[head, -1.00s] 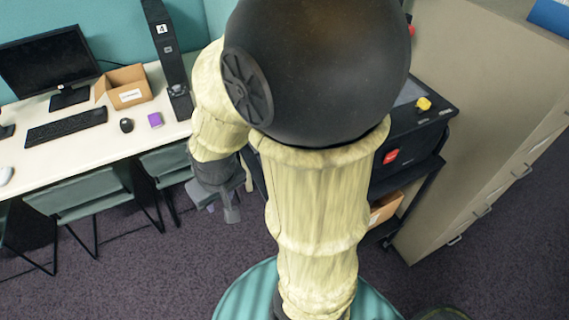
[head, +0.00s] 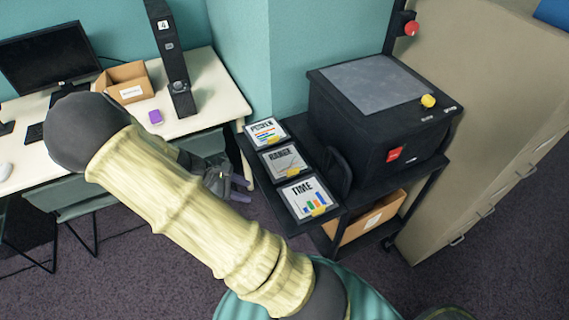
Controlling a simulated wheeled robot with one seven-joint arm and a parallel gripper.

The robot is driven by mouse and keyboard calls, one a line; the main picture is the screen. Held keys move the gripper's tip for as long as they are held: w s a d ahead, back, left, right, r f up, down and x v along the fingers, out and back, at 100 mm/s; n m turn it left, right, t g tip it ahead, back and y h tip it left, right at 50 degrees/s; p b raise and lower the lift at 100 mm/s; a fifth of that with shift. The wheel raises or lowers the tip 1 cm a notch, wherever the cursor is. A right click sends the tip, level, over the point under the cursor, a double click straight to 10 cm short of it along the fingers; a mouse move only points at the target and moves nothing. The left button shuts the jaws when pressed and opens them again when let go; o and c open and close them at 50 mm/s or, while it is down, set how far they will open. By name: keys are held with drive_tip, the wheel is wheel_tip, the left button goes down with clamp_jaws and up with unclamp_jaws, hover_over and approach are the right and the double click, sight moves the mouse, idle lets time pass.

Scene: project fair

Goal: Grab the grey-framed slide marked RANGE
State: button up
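The slide marked RANGE (head: 284,161) has a grey frame and lies flat on the left part of the black cart in the head view. It is the middle of three slides in a row. The slide marked POWER (head: 265,132) lies behind it and the slide marked TIME (head: 307,197) in front of it. My gripper (head: 240,188) hangs to the left of the cart, apart from the slides. It is small and partly hidden by my arm, so I cannot tell if its fingers are open.
A black box machine (head: 380,115) with a yellow knob (head: 428,101) stands on the cart (head: 372,198), right of the slides. A cardboard box (head: 368,222) sits on the lower shelf. A white desk (head: 218,95) stands at left, a beige cabinet (head: 490,130) at right.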

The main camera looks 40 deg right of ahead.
drive_tip(key=w+n+h, duration=0.1)
drive_tip(key=w+d+n+h, duration=0.1)
drive_tip(key=w+n+h, duration=0.2)
drive_tip(key=h, duration=0.1)
drive_tip(key=shift+w+d+r+n, duration=0.3)
drive_tip(key=shift+d+r, duration=0.05)
drive_tip(key=shift+d, duration=0.05)
drive_tip(key=p, duration=0.2)
approach(291, 170)
drive_tip(key=x, duration=0.4)
drive_tip(key=shift+p+x, duration=0.85)
drive_tip(key=shift+x, duration=1.75)
